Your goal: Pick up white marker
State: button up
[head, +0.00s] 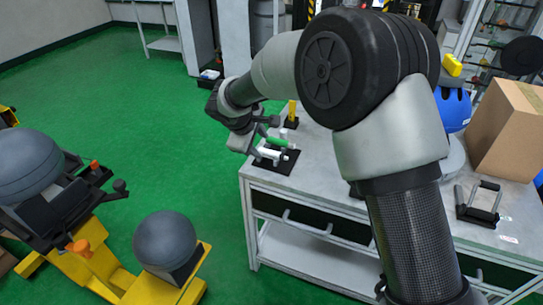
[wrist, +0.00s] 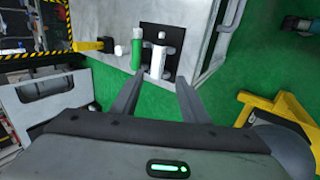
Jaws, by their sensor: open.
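The white marker (wrist: 156,62) lies on a small black pad at the corner of the grey workbench. It also shows in the head view (head: 272,154), just beside my gripper. A green marker (wrist: 136,52) with a white end lies next to it on the left in the wrist view; in the head view the green one (head: 279,142) is just behind. My gripper (wrist: 158,84) is open, its two fingers pointing at the white marker with the near end of the marker between or just ahead of the tips. I cannot tell whether they touch. Nothing is held.
The black pad (head: 281,166) sits on the workbench (head: 320,165). A yellow upright piece (head: 292,110) stands behind it. A cardboard box (head: 508,130) and blue helmet (head: 453,108) are farther right. Yellow equipment (head: 105,262) stands at left; green floor lies between.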

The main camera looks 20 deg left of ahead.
aim_at(269, 153)
jog(key=x, duration=0.3)
jog(key=b+x, duration=0.1)
jog(key=x, duration=0.5)
jog(key=shift+w+d+f, duration=0.15)
jog(key=shift+w+d, duration=0.15)
jog(key=shift+w, duration=0.05)
jog(key=c, duration=1)
